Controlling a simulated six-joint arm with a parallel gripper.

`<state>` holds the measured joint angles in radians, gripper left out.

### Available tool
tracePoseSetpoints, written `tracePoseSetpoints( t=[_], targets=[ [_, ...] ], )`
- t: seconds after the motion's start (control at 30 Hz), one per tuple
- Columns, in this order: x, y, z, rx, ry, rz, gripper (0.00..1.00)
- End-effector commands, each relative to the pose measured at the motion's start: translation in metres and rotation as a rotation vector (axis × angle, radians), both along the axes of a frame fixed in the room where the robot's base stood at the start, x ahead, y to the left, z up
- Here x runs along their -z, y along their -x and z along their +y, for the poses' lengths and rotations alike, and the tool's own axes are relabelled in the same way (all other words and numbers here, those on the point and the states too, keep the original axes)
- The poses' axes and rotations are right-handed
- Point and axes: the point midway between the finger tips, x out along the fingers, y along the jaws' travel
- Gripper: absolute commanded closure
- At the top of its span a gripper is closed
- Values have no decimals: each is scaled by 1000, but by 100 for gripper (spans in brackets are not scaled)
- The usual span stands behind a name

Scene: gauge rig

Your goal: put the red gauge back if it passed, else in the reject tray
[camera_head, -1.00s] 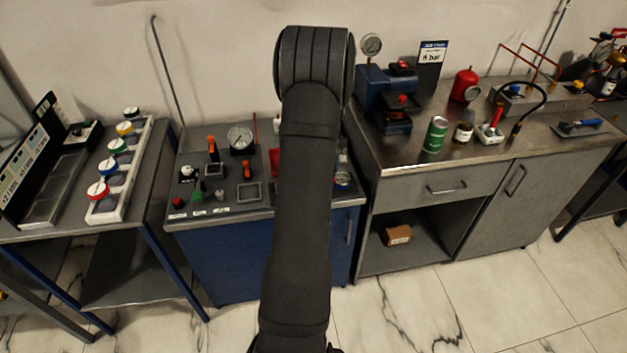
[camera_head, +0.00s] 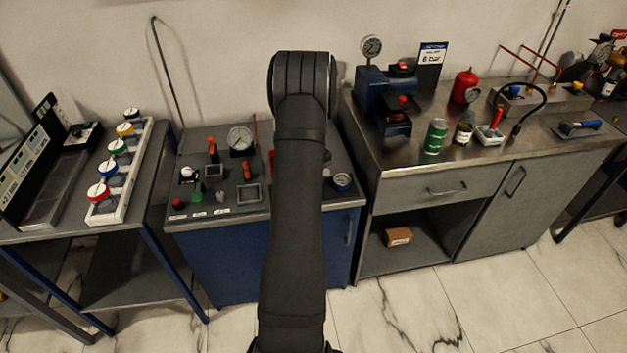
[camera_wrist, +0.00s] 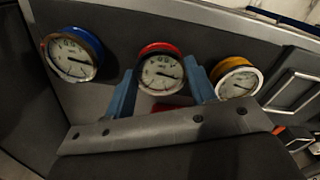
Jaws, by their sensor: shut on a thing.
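In the wrist view a red-rimmed round gauge (camera_wrist: 160,72) with a white dial sits between the two blue fingers of my gripper (camera_wrist: 163,88), which is shut on it. I cannot tell whether it touches the bench. A blue gauge (camera_wrist: 72,54) is to its left and a yellow gauge (camera_wrist: 236,79) to its right. In the head view my arm hides the gripper and the held gauge. Another red-rimmed gauge (camera_head: 99,192) stands in the white rack (camera_head: 135,170) at the left. I cannot make out which thing is the reject tray.
A blue pump (camera_head: 372,85) with a sign (camera_head: 432,57) reading 6 bar, a green can (camera_head: 435,137) and bottles stand on the right counter.

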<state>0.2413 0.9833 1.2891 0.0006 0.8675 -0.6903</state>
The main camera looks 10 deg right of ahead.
Motion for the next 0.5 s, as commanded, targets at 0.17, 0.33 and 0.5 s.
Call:
tracePoseSetpoints(
  t=[0.17,0.33,0.5],
  targets=[
    [2,0,0,0,0,0,30],
    [2,0,0,0,0,0,27],
    [-1,0,0,0,0,0,27]
  ],
)
